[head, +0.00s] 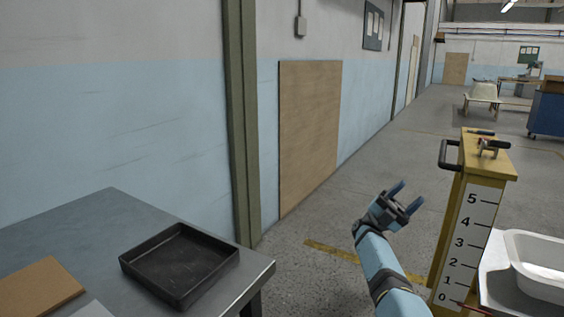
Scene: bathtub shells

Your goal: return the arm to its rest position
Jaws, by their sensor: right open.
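My right gripper (408,197) is at the end of my light blue arm, which comes up from the bottom right of the head view. Its two dark blue fingers stand apart with nothing between them. It is over open floor, left of a yellow stand (483,168) and well right of the grey table. My left gripper is not in view.
A grey table (108,208) at lower left bears a black tray (170,296) and a brown board (36,290). The yellow stand has a black handle and a numbered scale (468,241). A white tub shell (540,290) lies at right. Floor between is clear.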

